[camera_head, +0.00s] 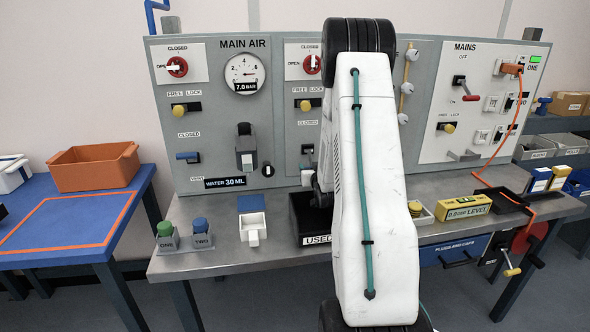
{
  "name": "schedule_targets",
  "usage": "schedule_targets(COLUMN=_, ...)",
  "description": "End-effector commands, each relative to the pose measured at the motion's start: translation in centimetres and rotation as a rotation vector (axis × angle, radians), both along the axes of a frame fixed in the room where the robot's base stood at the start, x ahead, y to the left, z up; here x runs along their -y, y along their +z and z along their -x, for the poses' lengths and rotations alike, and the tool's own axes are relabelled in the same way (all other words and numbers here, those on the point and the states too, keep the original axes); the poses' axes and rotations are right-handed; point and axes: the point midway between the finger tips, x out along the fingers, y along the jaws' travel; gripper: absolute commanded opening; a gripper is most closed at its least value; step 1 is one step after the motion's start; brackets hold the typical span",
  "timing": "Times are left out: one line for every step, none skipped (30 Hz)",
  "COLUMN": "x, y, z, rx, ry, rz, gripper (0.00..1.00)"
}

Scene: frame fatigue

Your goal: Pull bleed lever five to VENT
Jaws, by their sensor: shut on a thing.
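My gripper (309,178) shows only in part, low on the middle panel, at the left side of my white arm. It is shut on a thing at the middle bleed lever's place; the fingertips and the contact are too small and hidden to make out. Any VENT label there is hidden. Another blue bleed lever (187,156) on the left panel sticks out sideways between its CLOSED and VENT labels. I cannot read a number five on either lever.
My arm hides much of the board's middle. An orange cable (512,128) hangs at right.

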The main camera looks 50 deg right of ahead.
Motion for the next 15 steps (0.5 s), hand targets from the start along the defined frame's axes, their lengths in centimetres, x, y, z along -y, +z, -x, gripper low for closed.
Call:
schedule_targets(x=0.64, y=0.01, z=0.36, rx=0.01, ry=-0.009, rz=0.008, gripper=0.17)
schedule_targets(x=0.85, y=-0.02, z=0.5, rx=0.013, ry=-0.012, rz=0.011, gripper=0.17)
schedule_targets(x=1.06, y=-0.08, z=0.65, rx=0.017, ry=-0.014, rz=0.014, gripper=0.17)
schedule_targets(x=1.19, y=-0.09, z=0.74, rx=0.02, ry=-0.016, rz=0.017, gripper=0.17)
schedule_targets(x=1.3, y=-0.09, z=0.81, rx=0.022, ry=-0.017, rz=0.018, gripper=0.17)
schedule_targets(x=1.39, y=-0.09, z=0.88, rx=0.024, ry=-0.018, rz=0.02, gripper=0.17)
schedule_targets(x=1.45, y=-0.09, z=0.93, rx=0.025, ry=-0.019, rz=0.021, gripper=0.17)
schedule_targets(x=1.48, y=-0.09, z=0.95, rx=0.025, ry=-0.02, rz=0.021, gripper=0.17)
schedule_targets(x=1.5, y=-0.09, z=0.97, rx=0.026, ry=-0.02, rz=0.022, gripper=0.17)
schedule_targets(x=1.51, y=-0.09, z=0.97, rx=0.026, ry=-0.02, rz=0.022, gripper=0.17)
schedule_targets(x=1.5, y=-0.09, z=0.97, rx=0.026, ry=-0.02, rz=0.022, gripper=0.17)
schedule_targets(x=1.49, y=-0.1, z=0.97, rx=0.025, ry=-0.02, rz=0.021, gripper=0.17)
schedule_targets(x=1.49, y=-0.1, z=0.97, rx=0.025, ry=-0.02, rz=0.021, gripper=0.17)
schedule_targets(x=1.49, y=-0.11, z=0.97, rx=0.025, ry=-0.02, rz=0.021, gripper=0.17)
schedule_targets(x=1.47, y=-0.11, z=0.97, rx=0.025, ry=-0.02, rz=0.022, gripper=0.17)
